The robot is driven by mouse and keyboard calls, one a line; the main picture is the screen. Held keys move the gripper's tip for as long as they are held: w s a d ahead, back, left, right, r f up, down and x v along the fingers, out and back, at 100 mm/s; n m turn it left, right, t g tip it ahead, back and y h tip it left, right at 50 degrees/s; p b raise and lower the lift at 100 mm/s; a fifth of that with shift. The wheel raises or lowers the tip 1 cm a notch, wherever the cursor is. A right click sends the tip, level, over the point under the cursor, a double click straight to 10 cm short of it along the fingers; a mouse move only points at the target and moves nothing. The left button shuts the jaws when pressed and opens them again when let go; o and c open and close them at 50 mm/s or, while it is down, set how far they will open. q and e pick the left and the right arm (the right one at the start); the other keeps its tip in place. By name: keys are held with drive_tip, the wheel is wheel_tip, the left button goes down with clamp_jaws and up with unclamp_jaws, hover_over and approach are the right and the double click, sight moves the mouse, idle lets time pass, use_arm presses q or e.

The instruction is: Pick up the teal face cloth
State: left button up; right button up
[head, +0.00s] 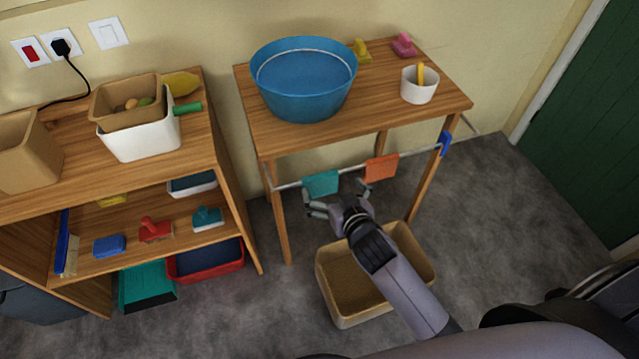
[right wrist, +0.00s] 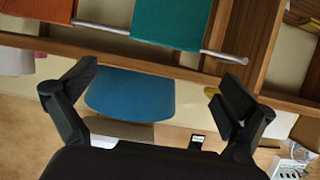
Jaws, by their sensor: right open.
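The teal face cloth (head: 321,184) hangs folded over a thin metal rail (head: 289,185) on the front of the wooden table. In the right wrist view the cloth (right wrist: 167,22) shows at the top, beyond the fingertips and apart from them. My right gripper (head: 336,191) is open and empty, just in front of the rail beside the cloth's lower right part. It also shows in the right wrist view (right wrist: 162,85) with its fingers spread wide. My left gripper is not in view.
An orange cloth (head: 381,168) hangs on the same rail to the right, close to my gripper; a blue item (head: 445,143) is at the rail's right end. A tan bin (head: 341,313) stands below my right arm. A blue basin (head: 303,97) stands on the table. A shelf (head: 229,205) is left.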

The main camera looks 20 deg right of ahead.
sight(320, 175)
drive_tip(key=x, duration=0.7)
drive_tip(key=shift+s+a+f, duration=0.2)
drive_tip(key=shift+a+f, duration=0.05)
drive_tip(key=shift+f, duration=0.15)
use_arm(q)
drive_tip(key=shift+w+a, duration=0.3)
use_arm(e)
drive_tip(key=c, duration=1.1)
drive_tip(key=shift+o, duration=0.2)
drive_tip(key=shift+r, duration=0.15)
